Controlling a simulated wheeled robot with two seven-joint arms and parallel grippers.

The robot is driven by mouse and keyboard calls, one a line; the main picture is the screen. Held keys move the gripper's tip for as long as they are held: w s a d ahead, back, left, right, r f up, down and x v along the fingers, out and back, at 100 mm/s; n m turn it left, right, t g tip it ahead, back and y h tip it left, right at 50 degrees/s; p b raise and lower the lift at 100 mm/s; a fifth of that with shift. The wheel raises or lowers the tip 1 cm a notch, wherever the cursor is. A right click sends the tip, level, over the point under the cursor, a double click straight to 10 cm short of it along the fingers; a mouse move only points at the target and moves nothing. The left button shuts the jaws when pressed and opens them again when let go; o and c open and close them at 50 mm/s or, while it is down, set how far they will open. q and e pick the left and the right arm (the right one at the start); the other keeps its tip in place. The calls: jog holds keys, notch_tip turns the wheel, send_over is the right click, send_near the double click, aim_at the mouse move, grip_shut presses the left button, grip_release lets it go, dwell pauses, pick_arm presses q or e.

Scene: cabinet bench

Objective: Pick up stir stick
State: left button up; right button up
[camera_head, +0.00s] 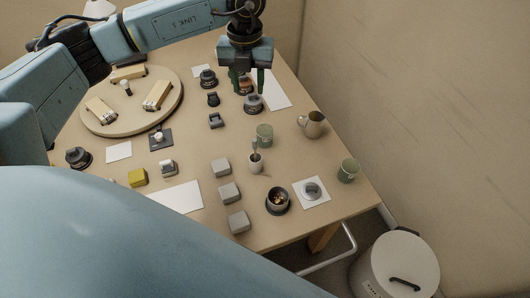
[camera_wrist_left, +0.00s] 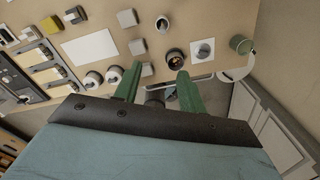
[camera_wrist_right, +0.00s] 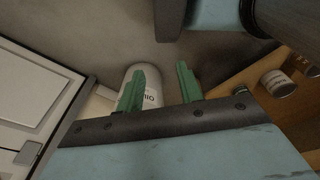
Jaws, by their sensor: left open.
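A thin dark stick, which looks like the stir stick (camera_head: 254,147), stands in a small white cup (camera_head: 256,167) near the middle right of the table. The cup also shows at the top of the left wrist view (camera_wrist_left: 162,25), where the stick is too small to make out clearly. My left gripper (camera_head: 248,88) is open and empty above the far part of the table, beyond the cup; its green fingers also show in the left wrist view (camera_wrist_left: 158,72). My right gripper (camera_wrist_right: 162,72) shows only in the right wrist view, with fingers apart and nothing between them.
Grey blocks (camera_head: 229,192), a dark pot (camera_head: 277,201), a metal jug (camera_head: 312,124) and another green cup (camera_head: 348,170) stand around. A round board (camera_head: 130,115) lies at left. A white bin (camera_head: 398,262) stands beyond the table edge.

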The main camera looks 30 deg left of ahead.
pick_arm(q)
notch_tip(320, 180, down, 4)
jog(key=r+b, duration=0.1)
jog(key=b, duration=0.6)
send_over(255, 148)
notch_tip(255, 148, down, 5)
jog(key=f+b, duration=0.2)
jog(key=f, duration=0.1)
jog(key=a+f+b, duration=0.1)
jog(key=shift+w+f, duration=0.25)
notch_tip(255, 148, down, 7)
jog(key=shift+r+b, duration=0.1)
jog(key=shift+b, duration=0.35)
jog(key=shift+d+f, duration=0.1)
jog(key=shift+f, duration=0.4)
notch_tip(255, 148, down, 4)
jog(key=shift+w+d+f+b, duration=0.1)
jog(key=shift+d+f+b, duration=0.05)
jog(key=shift+f+b, duration=0.15)
jog(key=shift+f, duration=0.1)
pick_arm(e)
jog(key=s+d+f, duration=0.1)
jog(key=f, duration=0.5)
jog(key=s+d+f, duration=0.2)
jog(key=f, duration=0.5)
jog(key=shift+f+g, duration=0.25)
jog(key=shift+g, duration=0.15)
